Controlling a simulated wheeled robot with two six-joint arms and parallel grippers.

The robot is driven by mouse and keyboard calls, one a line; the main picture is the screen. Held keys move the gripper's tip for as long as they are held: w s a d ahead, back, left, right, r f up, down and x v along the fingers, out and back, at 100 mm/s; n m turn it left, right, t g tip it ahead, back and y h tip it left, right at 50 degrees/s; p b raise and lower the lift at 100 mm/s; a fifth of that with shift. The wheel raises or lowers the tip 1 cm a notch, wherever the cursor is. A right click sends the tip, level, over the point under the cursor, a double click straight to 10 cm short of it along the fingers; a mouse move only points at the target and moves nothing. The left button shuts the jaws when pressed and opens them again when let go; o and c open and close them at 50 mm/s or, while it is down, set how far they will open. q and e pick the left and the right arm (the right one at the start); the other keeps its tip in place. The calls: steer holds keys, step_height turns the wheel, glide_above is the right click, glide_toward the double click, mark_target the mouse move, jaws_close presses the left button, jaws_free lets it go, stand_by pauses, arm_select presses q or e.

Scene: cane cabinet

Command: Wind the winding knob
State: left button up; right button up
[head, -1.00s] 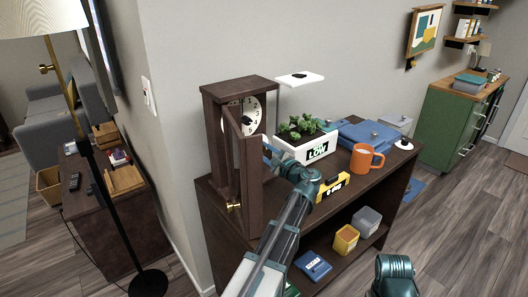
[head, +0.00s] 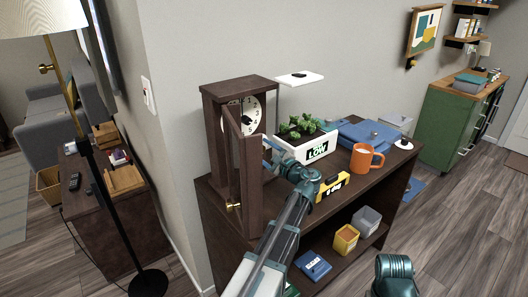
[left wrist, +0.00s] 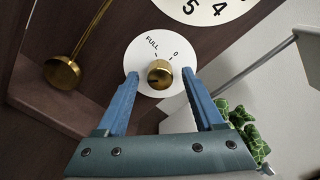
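The dark wooden clock (head: 212,125) stands on the cabinet with its front door (head: 243,185) swung open. Its white face (head: 251,115) is partly covered by the door in the head view. In the left wrist view the brass winding knob (left wrist: 159,74) sits on a white dial (left wrist: 146,53) marked FULL and 0, below the clock face (left wrist: 208,8). My left gripper (left wrist: 160,76) is open, with one blue fingertip on each side of the knob and gaps visible. In the head view the left gripper (head: 269,152) is partly hidden by the door.
A brass pendulum (left wrist: 62,73) hangs left of the dial. A planter (head: 308,148), an orange mug (head: 364,159), a yellow level (head: 332,187) and a blue case (head: 365,134) stand right of the clock. A lower shelf holds small boxes (head: 345,239).

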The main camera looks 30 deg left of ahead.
arm_select(q)
steer(key=v, duration=1.3)
steer(key=shift+d, duration=0.35)
steer(key=shift+s, duration=0.15)
steer(key=w+a+n, duration=0.2)
steer(key=a+n, duration=0.4)
steer(key=n, duration=0.7)
steer(key=w+a+n, duration=0.3)
steer(key=a+n, duration=0.4)
steer(key=n, duration=0.6)
